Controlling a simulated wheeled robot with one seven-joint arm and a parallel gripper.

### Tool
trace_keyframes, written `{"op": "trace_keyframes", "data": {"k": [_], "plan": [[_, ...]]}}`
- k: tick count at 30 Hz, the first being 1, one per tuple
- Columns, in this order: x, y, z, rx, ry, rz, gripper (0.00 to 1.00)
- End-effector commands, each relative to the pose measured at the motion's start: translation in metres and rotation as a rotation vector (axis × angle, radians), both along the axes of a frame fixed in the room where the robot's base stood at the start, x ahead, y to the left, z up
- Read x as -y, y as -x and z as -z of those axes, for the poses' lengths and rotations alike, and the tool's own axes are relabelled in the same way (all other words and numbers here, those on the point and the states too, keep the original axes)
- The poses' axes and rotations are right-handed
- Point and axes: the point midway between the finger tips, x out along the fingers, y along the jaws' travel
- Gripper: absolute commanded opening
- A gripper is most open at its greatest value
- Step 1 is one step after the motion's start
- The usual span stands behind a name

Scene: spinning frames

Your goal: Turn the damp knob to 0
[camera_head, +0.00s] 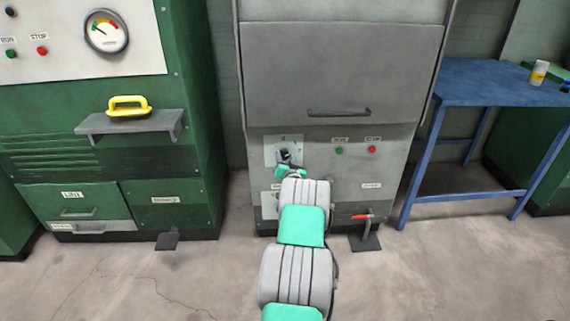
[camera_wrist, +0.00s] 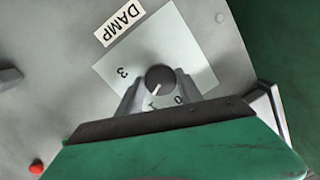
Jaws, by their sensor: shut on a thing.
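The damp knob (camera_wrist: 160,79) is a dark round knob with a pale pointer line, on a light square plate (camera_wrist: 190,48) under a DAMP label (camera_wrist: 119,24) in the wrist view. The marks 3, 1 and 0 show around it. The pointer line points toward the 1, beside the 0. My gripper (camera_wrist: 159,85) is shut on the knob, with one finger on each side. In the head view my gripper (camera_head: 285,157) is at the plate on the grey machine's front and hides most of the knob.
The grey machine (camera_head: 340,75) has a green button (camera_head: 339,151) and a red button (camera_head: 372,149) right of the plate. A red-handled lever (camera_head: 362,217) is low on the right. A green machine (camera_head: 195,80) stands left, a blue table (camera_head: 490,85) right.

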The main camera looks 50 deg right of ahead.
Motion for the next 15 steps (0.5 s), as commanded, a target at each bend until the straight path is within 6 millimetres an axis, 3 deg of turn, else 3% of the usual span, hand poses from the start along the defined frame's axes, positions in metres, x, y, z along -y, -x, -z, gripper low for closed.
{"op": "trace_keyframes", "data": {"k": [15], "plan": [[-0.0008,-0.0013,0.0018,-0.367,0.325,-0.001,0.02]]}}
